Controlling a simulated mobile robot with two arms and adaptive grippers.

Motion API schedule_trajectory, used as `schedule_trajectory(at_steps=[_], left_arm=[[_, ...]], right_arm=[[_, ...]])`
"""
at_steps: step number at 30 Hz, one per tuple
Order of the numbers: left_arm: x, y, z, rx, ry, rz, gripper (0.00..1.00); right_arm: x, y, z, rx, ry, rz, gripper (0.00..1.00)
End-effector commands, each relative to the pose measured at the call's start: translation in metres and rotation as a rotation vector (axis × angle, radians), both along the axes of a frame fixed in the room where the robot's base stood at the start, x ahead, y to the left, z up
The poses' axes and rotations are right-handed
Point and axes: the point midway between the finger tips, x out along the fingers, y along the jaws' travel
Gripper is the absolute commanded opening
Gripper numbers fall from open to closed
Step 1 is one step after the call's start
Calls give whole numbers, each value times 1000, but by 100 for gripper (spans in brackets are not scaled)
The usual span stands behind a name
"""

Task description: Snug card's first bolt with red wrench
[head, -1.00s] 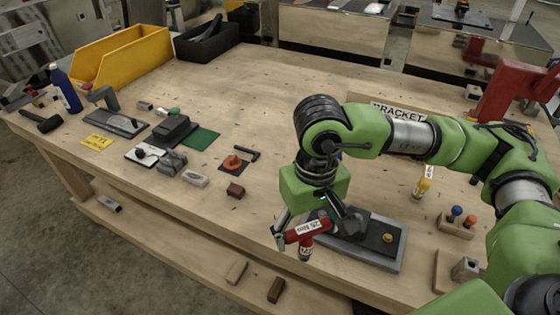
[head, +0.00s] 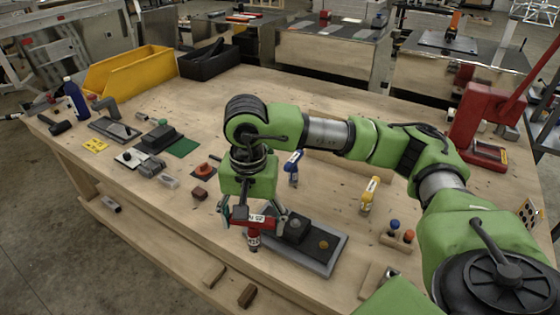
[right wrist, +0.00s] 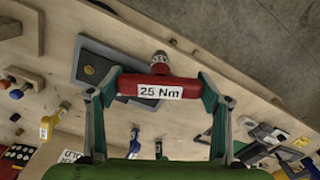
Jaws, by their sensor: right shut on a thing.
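The red wrench (head: 262,219) has a white "25 Nm" label on its handle. My right gripper (head: 255,220) is shut across that handle, with the socket end hanging down. In the right wrist view my right gripper (right wrist: 158,88) holds the red wrench (right wrist: 128,84) between both fingers. The grey fixture plate (head: 330,262) lies under and to the right of the wrench and carries a dark part with a brass bolt (head: 323,245). The bolt also shows in the right wrist view (right wrist: 90,70). Contact below the socket cannot be told. No card is readable. My left gripper is out of view.
A wooden block with coloured knobs (head: 397,239) is to the right. A reddish-brown block (head: 199,194) lies to the left. A red press (head: 485,125) stands at the back right.

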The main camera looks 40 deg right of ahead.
Motion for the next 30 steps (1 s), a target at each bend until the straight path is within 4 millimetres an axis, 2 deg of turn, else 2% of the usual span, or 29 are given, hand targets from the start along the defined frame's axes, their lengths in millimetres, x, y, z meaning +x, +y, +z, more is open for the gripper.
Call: schedule_trajectory(at_steps=[1,6,12,18,24,30], left_arm=[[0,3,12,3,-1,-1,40],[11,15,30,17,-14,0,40],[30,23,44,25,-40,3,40],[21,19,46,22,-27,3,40],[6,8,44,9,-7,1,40],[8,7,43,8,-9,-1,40]], right_arm=[[14,-10,11,7,3,-163,33],[51,-49,22,22,11,-719,33],[72,-85,26,23,27,-1182,33],[78,-100,26,22,33,-1365,33],[79,-101,25,22,33,-1377,33],[79,-101,25,23,32,-1375,33]])
